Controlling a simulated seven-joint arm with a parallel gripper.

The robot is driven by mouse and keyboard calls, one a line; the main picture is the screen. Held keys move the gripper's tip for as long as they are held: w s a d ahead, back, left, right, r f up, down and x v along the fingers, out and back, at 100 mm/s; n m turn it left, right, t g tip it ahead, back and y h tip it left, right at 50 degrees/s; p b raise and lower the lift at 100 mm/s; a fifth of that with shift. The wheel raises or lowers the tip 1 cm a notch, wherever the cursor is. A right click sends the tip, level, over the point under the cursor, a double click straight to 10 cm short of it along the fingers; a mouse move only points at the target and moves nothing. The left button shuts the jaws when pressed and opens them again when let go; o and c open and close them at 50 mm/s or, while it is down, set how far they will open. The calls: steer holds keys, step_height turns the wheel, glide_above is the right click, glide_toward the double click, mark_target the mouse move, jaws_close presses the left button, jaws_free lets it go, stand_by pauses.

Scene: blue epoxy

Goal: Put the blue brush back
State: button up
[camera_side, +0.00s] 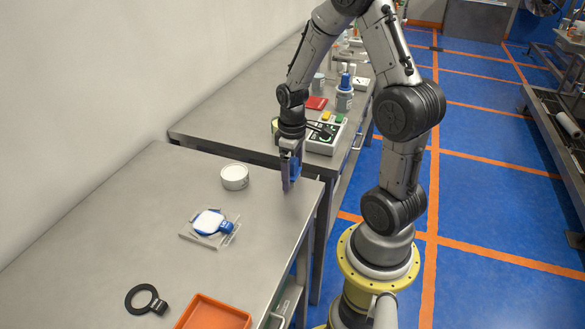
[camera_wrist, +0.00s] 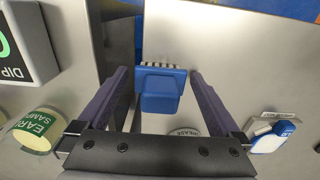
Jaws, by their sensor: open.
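A blue brush (camera_wrist: 160,92) with a row of pale bristles lies between my two fingers in the wrist view. My gripper (camera_wrist: 162,74) is open, with a gap visible on either side of the brush. In the side view my gripper (camera_side: 289,185) points down near the far right corner of the near table, and the blue brush (camera_side: 295,168) shows partly behind a finger. I cannot tell whether the brush rests on the table. A blue and white piece (camera_side: 212,222) lies on a clear plate on the near table; it also shows in the wrist view (camera_wrist: 272,135).
A white tub (camera_side: 235,177) stands left of my gripper. A control box (camera_side: 325,135), blue-capped bottle (camera_side: 344,94) and red item (camera_side: 316,103) stand on the far table. A black ring (camera_side: 141,298) and orange tray (camera_side: 213,314) lie at the front.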

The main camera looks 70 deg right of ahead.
mark_target(292, 160)
step_height(292, 160, up, 12)
steer(key=shift+r, duration=0.1)
steer(key=s+a+r+t, duration=0.2)
steer(key=s+a+r, duration=0.1)
steer(key=a, duration=0.5)
steer(key=s+a+r+t, duration=0.3)
steer(key=s+a, duration=0.3)
steer(key=a, duration=0.2)
steer(key=shift+a+r+t, duration=0.25)
steer(key=shift+r+t, duration=0.05)
steer(key=shift+r, duration=0.45)
